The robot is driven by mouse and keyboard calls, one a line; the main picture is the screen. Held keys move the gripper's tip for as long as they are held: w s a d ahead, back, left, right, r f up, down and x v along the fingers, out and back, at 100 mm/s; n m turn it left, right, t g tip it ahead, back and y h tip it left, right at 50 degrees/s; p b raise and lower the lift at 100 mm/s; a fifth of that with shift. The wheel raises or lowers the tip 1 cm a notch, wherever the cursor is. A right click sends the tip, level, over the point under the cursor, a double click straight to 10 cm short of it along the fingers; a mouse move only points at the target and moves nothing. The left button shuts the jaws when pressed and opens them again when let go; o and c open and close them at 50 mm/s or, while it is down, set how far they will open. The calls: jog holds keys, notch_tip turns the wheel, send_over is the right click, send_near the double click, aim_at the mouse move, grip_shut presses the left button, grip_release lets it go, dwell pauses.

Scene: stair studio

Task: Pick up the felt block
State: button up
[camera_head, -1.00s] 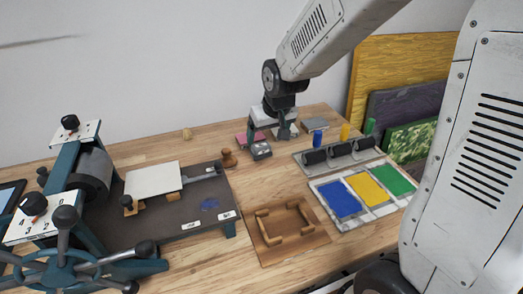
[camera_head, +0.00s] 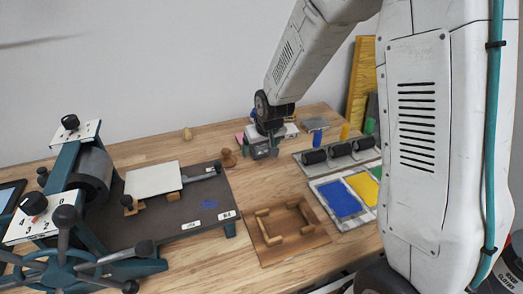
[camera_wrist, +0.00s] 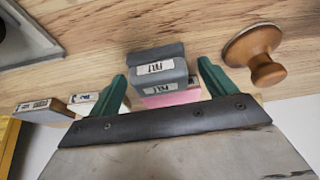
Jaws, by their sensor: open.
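The felt block (camera_wrist: 158,62) is grey with white labels in the wrist view, lying on the wooden table in front of my gripper. My gripper (camera_wrist: 163,72) is open. In the picture its two green fingers stand to either side of the block, with gaps; I cannot tell whether the tips reach down beside it. In the head view my gripper (camera_head: 268,138) is over the back of the table, at the block (camera_head: 263,153), which it partly covers.
A wooden knob (camera_wrist: 258,52) stands close to the right finger. A pink block (camera_wrist: 172,97) lies just behind the felt block, and labelled blocks (camera_wrist: 36,106) lie to the left. In the head view are a roller rack (camera_head: 340,150), a paint tray (camera_head: 345,200), a wooden frame (camera_head: 285,225) and a press (camera_head: 95,180).

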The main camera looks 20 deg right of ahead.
jog(key=shift+c, duration=0.3)
jog(key=c, duration=1)
jog(key=shift+c, duration=0.2)
notch_tip(320, 180, up, 10)
jog(key=shift+r, duration=0.1)
jog(key=o, duration=0.4)
jog(key=shift+c, duration=1.4)
